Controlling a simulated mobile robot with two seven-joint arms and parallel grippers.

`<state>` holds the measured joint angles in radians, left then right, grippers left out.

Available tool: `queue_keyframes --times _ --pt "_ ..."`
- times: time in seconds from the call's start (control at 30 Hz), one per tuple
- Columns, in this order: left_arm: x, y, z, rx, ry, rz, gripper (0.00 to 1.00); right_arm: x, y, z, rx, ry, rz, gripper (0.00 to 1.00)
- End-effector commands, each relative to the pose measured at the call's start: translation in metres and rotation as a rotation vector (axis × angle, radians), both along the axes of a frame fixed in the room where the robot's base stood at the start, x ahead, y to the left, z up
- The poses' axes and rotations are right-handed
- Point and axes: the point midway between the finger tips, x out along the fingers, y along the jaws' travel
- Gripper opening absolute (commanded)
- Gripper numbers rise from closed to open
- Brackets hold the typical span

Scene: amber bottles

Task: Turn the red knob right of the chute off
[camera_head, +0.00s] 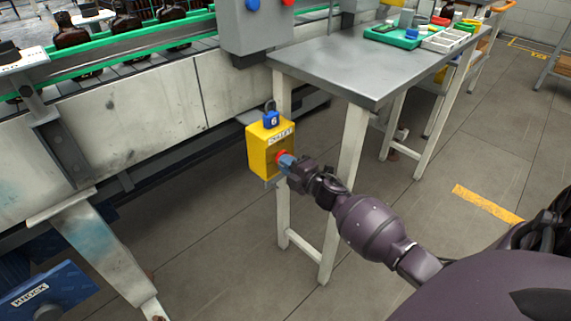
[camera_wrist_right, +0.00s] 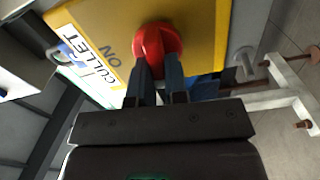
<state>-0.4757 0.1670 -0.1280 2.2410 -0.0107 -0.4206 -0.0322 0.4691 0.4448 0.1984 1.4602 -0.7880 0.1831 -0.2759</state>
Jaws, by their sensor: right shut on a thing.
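The red knob (camera_wrist_right: 157,42) sits on the face of a yellow box (camera_head: 257,150), which is fixed by the table leg. In the right wrist view the yellow box (camera_wrist_right: 206,22) bears a label reading "CULLET" and the word "ON" beside the knob. My right gripper (camera_head: 287,160) reaches the knob from the right. In the wrist view its two fingers (camera_wrist_right: 158,68) are closed on the red knob. The knob (camera_head: 280,156) is mostly hidden by the gripper in the head view. My left gripper is not in view.
A blue padlock (camera_head: 271,119) hangs on top of the yellow box. A metal table (camera_head: 375,68) stands above and behind my right arm, with a green tray (camera_head: 392,37) on it. A conveyor with amber bottles (camera_head: 172,12) runs at the upper left. The floor at the right is open.

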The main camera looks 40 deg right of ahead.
Motion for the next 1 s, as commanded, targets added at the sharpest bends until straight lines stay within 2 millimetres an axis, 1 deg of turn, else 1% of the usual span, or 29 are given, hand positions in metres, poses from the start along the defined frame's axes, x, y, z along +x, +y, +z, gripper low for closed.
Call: queue_keyframes --times 0.03,0.33,0.57,0.8,0.83,0.97,1.0 --pt "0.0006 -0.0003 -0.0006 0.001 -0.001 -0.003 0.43 -0.0007 -0.0002 -0.0027 -0.023 0.001 -0.001 0.0" --pt "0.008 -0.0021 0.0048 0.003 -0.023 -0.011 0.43 -0.0005 -0.0003 -0.0026 -0.108 -0.006 -0.001 0.0" --pt "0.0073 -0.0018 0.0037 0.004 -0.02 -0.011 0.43 -0.0004 -0.0003 -0.0023 -0.121 -0.007 -0.001 0.0" --pt "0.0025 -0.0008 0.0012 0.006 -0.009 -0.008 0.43 -0.0005 -0.0004 -0.0023 -0.121 -0.007 -0.001 0.0" --pt "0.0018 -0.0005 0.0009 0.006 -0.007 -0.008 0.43 -0.0005 -0.0004 -0.0023 -0.121 -0.007 -0.001 0.17" --pt "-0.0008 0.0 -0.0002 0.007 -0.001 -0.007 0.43 -0.0004 -0.0003 -0.0021 -0.12 -0.008 -0.001 0.37" --pt "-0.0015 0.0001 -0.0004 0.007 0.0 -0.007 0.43 -0.0004 -0.0003 -0.0021 -0.12 -0.008 -0.001 0.39"
